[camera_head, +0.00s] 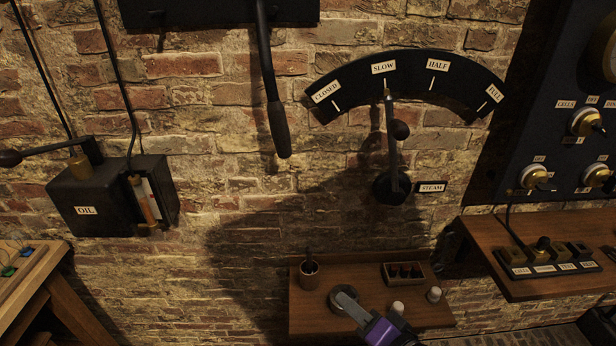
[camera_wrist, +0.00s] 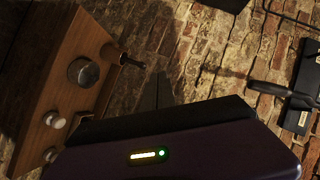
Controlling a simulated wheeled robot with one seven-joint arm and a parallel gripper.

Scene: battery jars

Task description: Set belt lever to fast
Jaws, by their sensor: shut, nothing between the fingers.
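No lever with a belt or fast label is readable in view. A long dark lever (camera_head: 273,95) hangs down from a black plate (camera_head: 215,14) cut off by the top edge; any label on it is out of frame. Right of it, the steam lever (camera_head: 391,150) stands upright, its tip at the SLOW mark of a black arc scale (camera_head: 405,68) reading CLOSED, SLOW, HALF, FULL. My gripper (camera_head: 385,331), purple and dark, is low in the head view, in front of the small shelf and well below both levers. It is shut and empty. Its dark body fills the bottom of the wrist view.
The small wooden shelf (camera_head: 310,323) holds a cup, a round grey piece, a small tray and white knobs. An oil box (camera_head: 110,200) with an arm is at left. A control panel (camera_head: 560,120) and another shelf (camera_head: 540,285) are at right.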

